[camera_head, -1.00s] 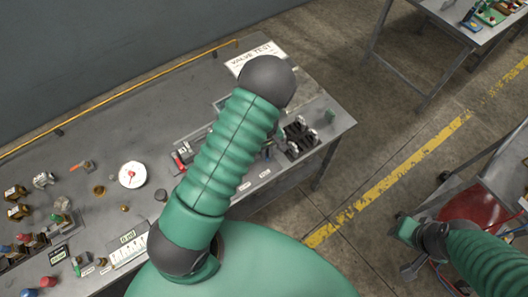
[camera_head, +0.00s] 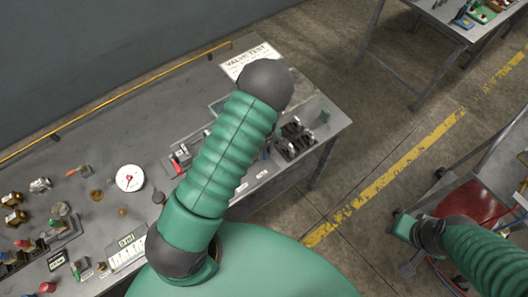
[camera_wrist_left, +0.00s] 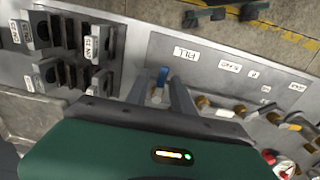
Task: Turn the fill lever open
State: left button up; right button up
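The fill lever (camera_wrist_left: 162,76) has a blue handle and stands beside the white FILL label (camera_wrist_left: 185,53) in the left wrist view. My left gripper (camera_wrist_left: 159,85) is open, with its two grey fingers on either side of the lever. A gap shows between the lever and the fingers; I cannot tell whether either one touches it. In the head view my own left arm hides the lever and most of the left gripper. My right gripper (camera_head: 405,238) is at the lower right, off the bench, and its fingers are unclear.
The grey bench (camera_head: 95,120) carries a white gauge (camera_head: 130,178), a VALVE TEST sheet (camera_head: 250,60) and black clamp-like blocks (camera_head: 295,140). Brass fittings (camera_wrist_left: 205,103) stand right of the lever in the wrist view. A red-seated stool (camera_head: 470,207) is near my right arm.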

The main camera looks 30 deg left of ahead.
aim_at(265, 156)
pick_arm(q)
jog(key=shift+d, duration=0.1)
jog(key=shift+r, duration=0.4)
notch_tip(265, 156, up, 16)
jog(key=shift+f+b, duration=0.1)
jog(key=shift+b, duration=0.65)
jog(key=shift+s, duration=0.1)
